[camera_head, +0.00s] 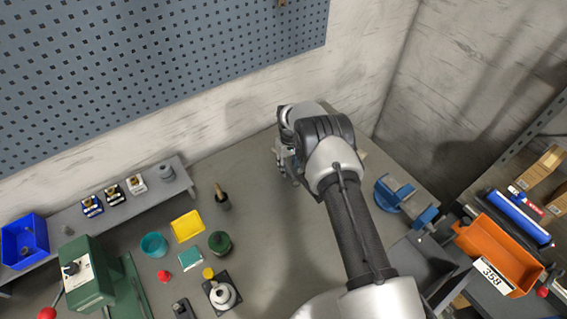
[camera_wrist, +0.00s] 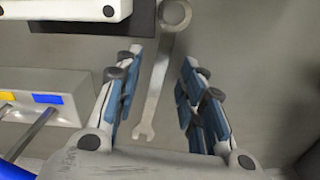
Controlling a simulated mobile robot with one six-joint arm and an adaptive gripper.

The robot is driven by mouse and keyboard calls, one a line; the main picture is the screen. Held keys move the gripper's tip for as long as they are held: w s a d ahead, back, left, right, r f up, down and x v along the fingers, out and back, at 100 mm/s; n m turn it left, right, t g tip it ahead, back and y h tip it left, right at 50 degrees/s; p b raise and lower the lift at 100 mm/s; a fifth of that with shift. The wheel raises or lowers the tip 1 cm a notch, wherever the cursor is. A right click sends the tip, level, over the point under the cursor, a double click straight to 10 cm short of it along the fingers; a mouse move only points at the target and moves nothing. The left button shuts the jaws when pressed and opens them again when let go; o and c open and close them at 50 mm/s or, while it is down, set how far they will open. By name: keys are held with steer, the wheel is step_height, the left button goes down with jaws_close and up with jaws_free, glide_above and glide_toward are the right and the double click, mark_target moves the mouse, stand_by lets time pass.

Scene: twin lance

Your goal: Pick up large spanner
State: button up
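The large spanner (camera_wrist: 156,85) is a grey metal wrench lying on the grey bench top. In the wrist view its ring end is at the top and its open jaw points down the picture. My gripper (camera_wrist: 163,62) is open, with one blue-padded finger on each side of the spanner's shaft. Neither finger visibly touches it, and the height between them is hard to tell. In the head view my gripper (camera_head: 288,160) is over the back of the bench, and I cannot make out the spanner there.
A blue vise (camera_head: 405,198) stands right of my arm. A bottle (camera_head: 221,197), a yellow tray (camera_head: 187,226) and a green pot (camera_head: 219,243) stand to the left. The pegboard wall (camera_head: 150,65) is behind. A grey box with yellow and blue labels (camera_wrist: 40,90) lies left in the wrist view.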

steer(key=shift+f, duration=0.5)
steer(key=shift+f+b, duration=0.15)
steer(key=shift+b, duration=0.2)
jaws_close()
stand_by(0.4)
